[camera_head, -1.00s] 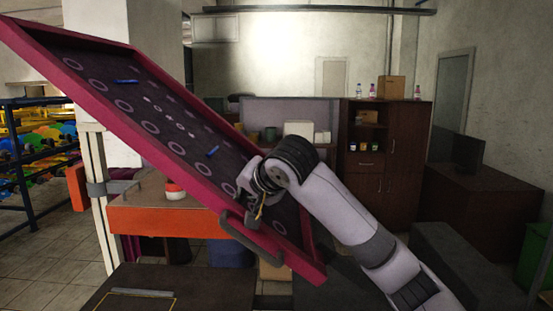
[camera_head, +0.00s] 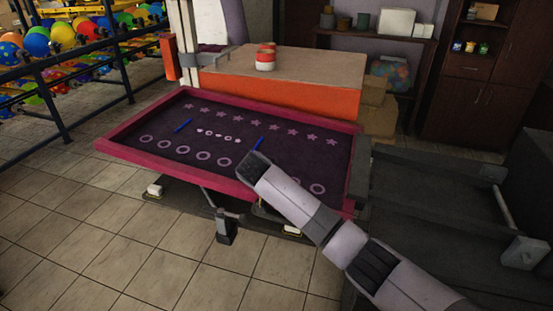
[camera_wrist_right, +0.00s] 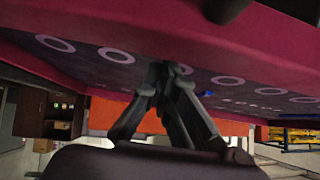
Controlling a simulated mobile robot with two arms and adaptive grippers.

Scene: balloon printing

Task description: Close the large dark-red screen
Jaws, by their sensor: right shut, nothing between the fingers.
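The large dark-red screen (camera_head: 200,115) lies low and close to level in the head view, its dark printed face with rings and stars turned up. My right arm reaches over it from the lower right, ending above the screen's near edge. In the head view my wrist hides the fingers. In the right wrist view my right gripper (camera_wrist_right: 168,78) is shut and empty, its fingertips at the screen's ringed face (camera_wrist_right: 110,55); whether they touch is unclear. A dark handle (camera_wrist_right: 228,8) shows on the screen's rim there. My left gripper is out of view.
An orange-sided table (camera_head: 310,95) with red-and-white jars (camera_head: 265,60) stands behind the screen. A balloon rack (camera_head: 60,90) is at the left. Dark machine arms (camera_head: 430,175) fill the right. Tiled floor is open at lower left.

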